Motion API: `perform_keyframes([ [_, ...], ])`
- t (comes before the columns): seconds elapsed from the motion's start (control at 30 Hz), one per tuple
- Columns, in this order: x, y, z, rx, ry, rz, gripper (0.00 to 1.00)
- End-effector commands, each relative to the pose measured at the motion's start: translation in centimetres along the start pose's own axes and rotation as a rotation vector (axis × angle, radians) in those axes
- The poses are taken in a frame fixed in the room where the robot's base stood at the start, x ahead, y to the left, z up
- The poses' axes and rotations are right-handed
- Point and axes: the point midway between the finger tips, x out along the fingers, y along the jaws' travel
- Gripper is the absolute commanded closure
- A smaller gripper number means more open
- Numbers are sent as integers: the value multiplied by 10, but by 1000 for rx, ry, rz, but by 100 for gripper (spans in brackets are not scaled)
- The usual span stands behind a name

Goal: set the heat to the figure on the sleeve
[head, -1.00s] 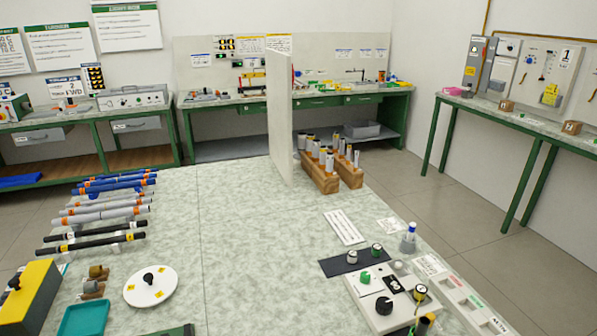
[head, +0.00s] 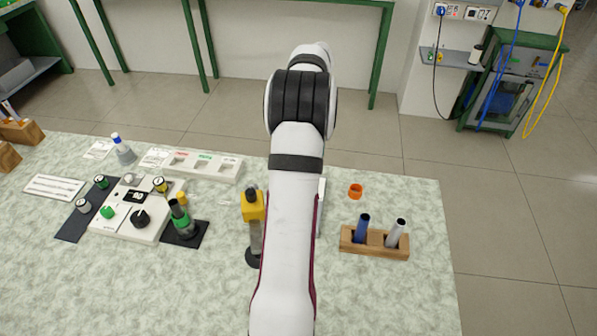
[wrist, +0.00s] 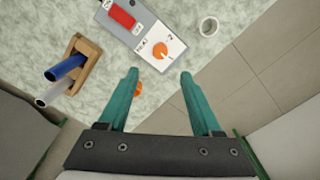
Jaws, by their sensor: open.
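A grey and white box in the wrist view has an orange dial (wrist: 160,52) with small marks around it and a red panel (wrist: 122,17). The marks are too small to read for certain. In the head view my arm hides nearly all of this box. My gripper (wrist: 158,74) is open and empty, its teal fingers pointing toward the box and apart from the dial. A white ring (wrist: 208,27) lies beside the box. I cannot make out a figure on any sleeve.
A wooden holder (head: 374,242) carries a blue rod (head: 361,228) and a grey rod (head: 396,232). A yellow-topped tool (head: 253,208) stands left of my arm. A control panel (head: 128,222) with knobs lies further left. The table's front-right surface is clear.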

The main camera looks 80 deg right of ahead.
Motion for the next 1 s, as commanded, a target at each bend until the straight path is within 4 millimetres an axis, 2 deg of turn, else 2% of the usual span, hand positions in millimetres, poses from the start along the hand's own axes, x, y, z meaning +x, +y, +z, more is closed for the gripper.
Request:
perform_keyframes([
  [0.1,38,1,1,-1,-3,4,34],
  [0.3,87,0,2,-2,-3,2,34],
  [0.5,108,0,1,-3,-1,-1,34],
  [0.77,110,0,1,-3,0,-2,34],
  [0.87,110,0,1,-3,0,-2,49],
  [1.0,110,0,1,-3,0,-2,74],
])
